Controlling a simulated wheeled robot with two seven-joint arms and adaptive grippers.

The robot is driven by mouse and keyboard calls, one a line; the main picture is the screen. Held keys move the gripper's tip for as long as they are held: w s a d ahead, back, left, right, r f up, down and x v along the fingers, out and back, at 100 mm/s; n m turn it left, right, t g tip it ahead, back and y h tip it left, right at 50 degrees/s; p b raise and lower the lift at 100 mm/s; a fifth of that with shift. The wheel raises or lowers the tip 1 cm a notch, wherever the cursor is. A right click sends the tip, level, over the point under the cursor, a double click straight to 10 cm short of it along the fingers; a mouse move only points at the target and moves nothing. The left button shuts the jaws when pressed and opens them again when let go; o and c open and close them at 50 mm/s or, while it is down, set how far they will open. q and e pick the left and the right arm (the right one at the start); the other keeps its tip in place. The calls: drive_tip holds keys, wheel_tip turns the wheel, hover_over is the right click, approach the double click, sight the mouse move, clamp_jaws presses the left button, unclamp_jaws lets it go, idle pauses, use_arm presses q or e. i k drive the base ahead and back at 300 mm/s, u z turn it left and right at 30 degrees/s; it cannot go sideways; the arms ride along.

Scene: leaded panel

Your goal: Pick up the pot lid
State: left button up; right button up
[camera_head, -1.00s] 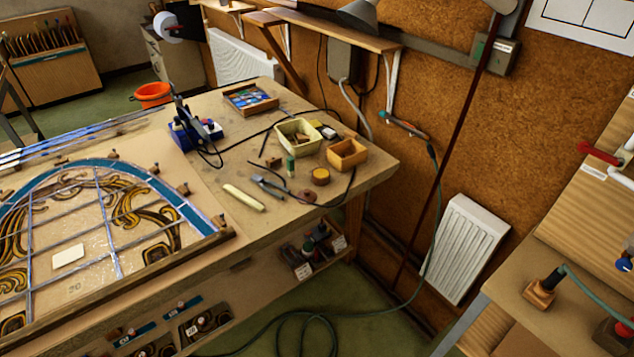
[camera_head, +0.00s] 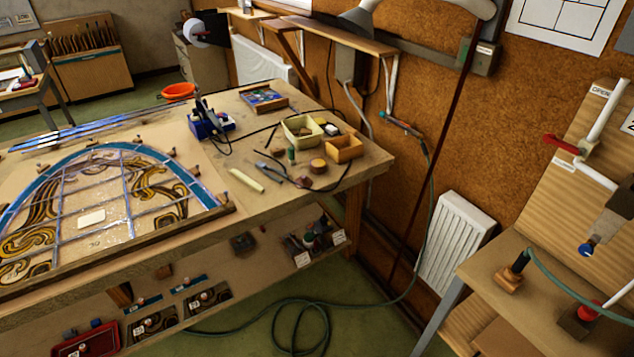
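No pot lid can be made out for certain. A small round pot (camera_head: 318,166) with a brownish top stands near the right end of the workbench (camera_head: 352,178). A flat, dark brown round piece (camera_head: 303,182) lies just in front of it and could be a lid, but it is too small to tell. Neither of my grippers shows in the head view.
Pliers (camera_head: 270,174), a pale stick (camera_head: 247,181), a cream tub (camera_head: 302,130) and a wooden box (camera_head: 344,149) lie around the pot. A leaded panel (camera_head: 110,196) covers the bench's left part. A green hose (camera_head: 300,305) loops on the floor.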

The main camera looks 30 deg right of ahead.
sight(306, 181)
drive_tip(key=z, duration=0.5)
drive_tip(key=i, duration=0.75)
drive_tip(key=z, duration=0.4)
